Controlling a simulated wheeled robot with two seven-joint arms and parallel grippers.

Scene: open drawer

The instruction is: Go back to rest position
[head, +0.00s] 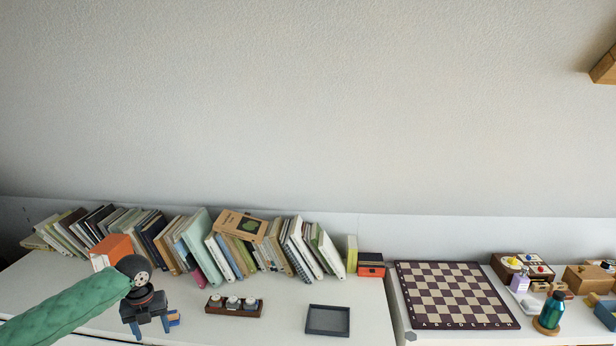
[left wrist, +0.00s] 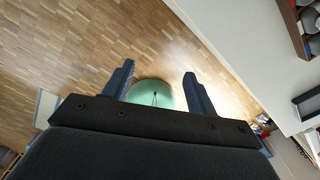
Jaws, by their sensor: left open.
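My left gripper (head: 152,328) is at the lower left in the head view, at the end of my green-sleeved arm. Its fingers point down in front of the white cabinet top (head: 285,322). In the left wrist view, the two blue fingers of my left gripper (left wrist: 158,82) stand wide apart with nothing between them. The wooden floor (left wrist: 75,45) and a round green shape (left wrist: 152,94) lie beyond them. My right gripper is in neither view. No open drawer can be made out.
A row of books (head: 190,243) stands along the wall. A small wooden holder (head: 234,306), a dark tray (head: 328,320) and a chessboard (head: 455,294) lie on the surface. A teal bottle (head: 552,311) stands at the right. The air above the books is clear.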

